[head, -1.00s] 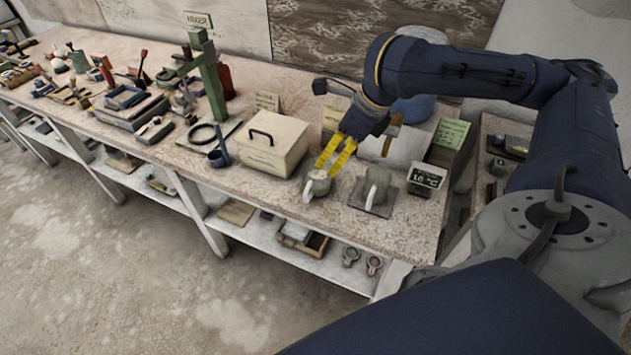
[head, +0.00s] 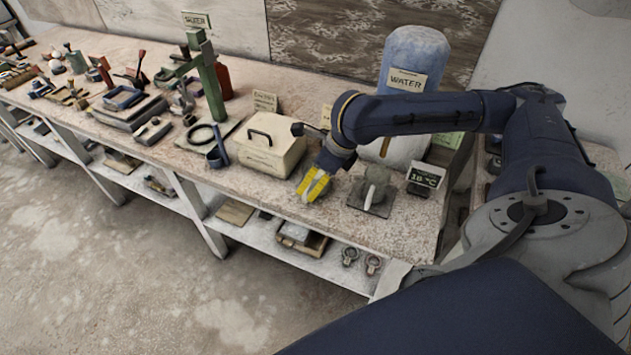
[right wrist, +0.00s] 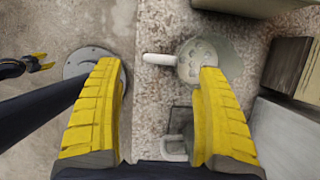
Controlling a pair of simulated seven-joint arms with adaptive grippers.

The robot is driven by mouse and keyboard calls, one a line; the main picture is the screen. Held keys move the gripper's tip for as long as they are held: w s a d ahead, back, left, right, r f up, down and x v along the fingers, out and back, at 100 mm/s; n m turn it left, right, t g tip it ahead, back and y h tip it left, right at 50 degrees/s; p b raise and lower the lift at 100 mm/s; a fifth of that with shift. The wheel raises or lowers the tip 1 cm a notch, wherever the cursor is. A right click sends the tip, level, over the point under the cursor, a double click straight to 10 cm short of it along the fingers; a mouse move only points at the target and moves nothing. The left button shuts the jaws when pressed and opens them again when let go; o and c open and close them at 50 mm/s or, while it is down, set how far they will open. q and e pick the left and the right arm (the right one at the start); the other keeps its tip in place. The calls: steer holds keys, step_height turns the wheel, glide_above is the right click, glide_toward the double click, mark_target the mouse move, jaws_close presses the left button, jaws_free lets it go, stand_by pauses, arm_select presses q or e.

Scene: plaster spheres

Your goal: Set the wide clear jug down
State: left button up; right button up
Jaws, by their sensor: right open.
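A grey, see-through-looking jug (right wrist: 203,58) with a pale handle (right wrist: 158,60) stands on the bench in the right wrist view. My right gripper (head: 314,186) is open over it and mostly hides it in the head view. In the right wrist view the handle lies between the spread yellow fingertips (right wrist: 157,68), and the right finger overlaps the jug's edge; I cannot tell whether they touch. My left gripper (right wrist: 40,63) shows small at the left of the right wrist view.
A cream lidded box (head: 270,145) stands left of my right gripper. A small temperature display (head: 425,176) stands at the right, with a blue-topped water container (head: 415,60) behind. The bench's front edge is close. Tools crowd the left; a shelf (head: 265,240) lies below.

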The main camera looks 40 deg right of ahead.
mark_target(314, 184)
steer(key=shift+x, duration=2.55)
steer(key=shift+w+d, duration=0.1)
jaws_close()
